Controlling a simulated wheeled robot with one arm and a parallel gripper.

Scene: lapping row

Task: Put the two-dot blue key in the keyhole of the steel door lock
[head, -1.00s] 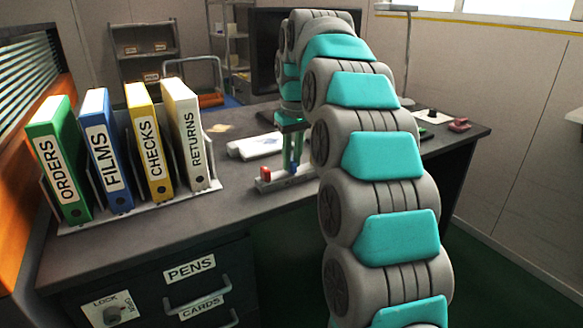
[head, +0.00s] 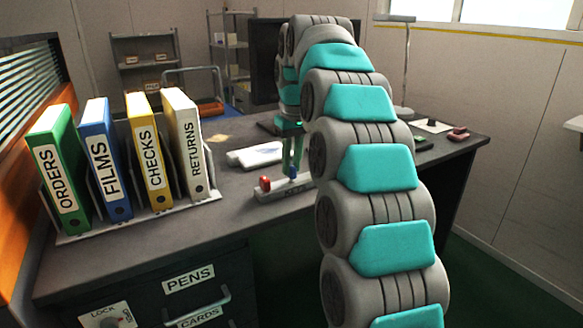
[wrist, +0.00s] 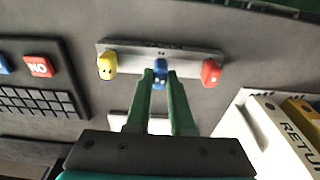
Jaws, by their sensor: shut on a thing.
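The blue key (wrist: 160,69) is at the middle of a grey key stand (wrist: 130,50) in the wrist view. Its dots are too small to count. My gripper (wrist: 161,80) is shut on the blue key, one green finger on each side. In the head view the blue key (head: 292,173) shows between the fingertips, above the stand (head: 285,190); I cannot tell whether it is still seated. A lock plate marked LOCK (head: 100,321) is on the desk front at bottom left, cut by the frame. No lock in view is clearly the steel door lock.
A yellow key (wrist: 107,66) and a red key (wrist: 211,72) stand either side of the blue one. Binders in a rack (head: 130,221) stand on the left of the desk. A white pad (head: 256,155) lies behind the stand. Drawers (head: 190,278) are below.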

